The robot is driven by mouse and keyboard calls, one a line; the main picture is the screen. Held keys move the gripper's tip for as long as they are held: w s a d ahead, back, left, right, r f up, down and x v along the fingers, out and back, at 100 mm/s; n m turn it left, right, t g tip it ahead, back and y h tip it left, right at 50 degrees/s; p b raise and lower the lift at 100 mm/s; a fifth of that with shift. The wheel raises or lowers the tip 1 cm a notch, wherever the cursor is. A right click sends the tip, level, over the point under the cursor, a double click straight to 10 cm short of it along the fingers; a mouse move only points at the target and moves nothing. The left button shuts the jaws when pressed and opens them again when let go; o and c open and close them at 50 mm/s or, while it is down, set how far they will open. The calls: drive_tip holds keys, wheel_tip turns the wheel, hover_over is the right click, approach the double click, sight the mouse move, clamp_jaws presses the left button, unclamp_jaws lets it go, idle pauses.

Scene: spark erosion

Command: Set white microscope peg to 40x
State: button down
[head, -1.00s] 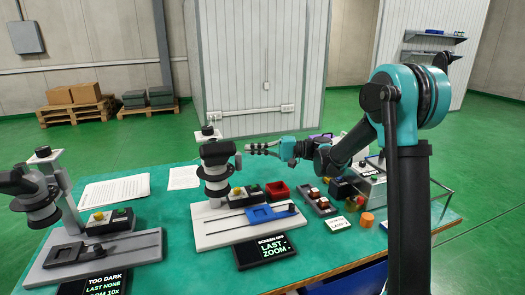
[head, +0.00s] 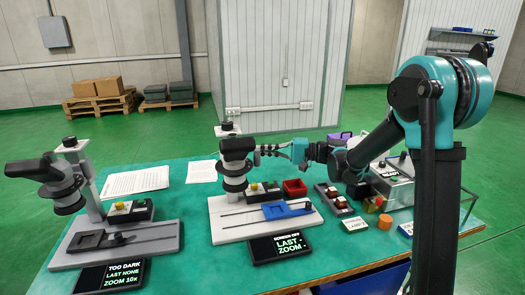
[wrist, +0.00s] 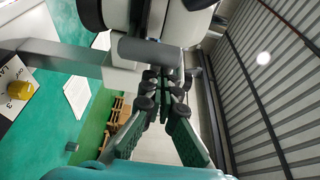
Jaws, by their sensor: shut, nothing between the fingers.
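The white microscope (head: 218,234) stands mid-table with a white base, black head and banded column. A dark screen (head: 287,246) in front of it reads "SCREEN OFF", "LAST" and "ZOOM"; I cannot read a zoom value. My gripper (head: 262,152) reaches in from the right, at the right side of the microscope head. In the wrist view my gripper's fingers (wrist: 164,92) are closed together and empty. Just above them is a grey cylinder (wrist: 160,53), probably the peg, next to the white ring of the microscope. I cannot tell whether the fingers touch it.
A grey microscope (head: 120,247) stands at left, its screen (head: 108,277) reading "TOO DARK", "ZOOM 10x". A blue tray (head: 288,210) lies on the white base. A red bin (head: 294,188), brown-topped blocks and an orange cylinder (head: 385,222) stand to the right. Papers (head: 135,182) lie behind.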

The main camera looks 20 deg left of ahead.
sight(257, 155)
drive_tip(key=shift+s+d, duration=0.1)
drive_tip(key=shift+s+d+m+t, duration=0.15)
drive_tip(key=shift+m+t, duration=0.15)
drive_tip(key=shift+t, duration=0.2)
drive_tip(key=shift+s+d+t, duration=0.1)
drive_tip(key=shift+s+t, duration=0.05)
drive_tip(key=shift+t, duration=0.15)
drive_tip(key=s+d+m+t, duration=0.1)
drive_tip(key=m+t, duration=0.1)
drive_tip(key=t, duration=0.1)
drive_tip(key=s+m+t, duration=0.2)
drive_tip(key=t, duration=0.1)
drive_tip(key=s+d+m+t+h, duration=0.1)
drive_tip(key=s+m+t, duration=0.1)
drive_tip(key=t, duration=0.1)
drive_tip(key=shift+d, duration=0.3)
drive_tip(key=shift+s+d, duration=0.15)
drive_tip(key=shift+s, duration=0.35)
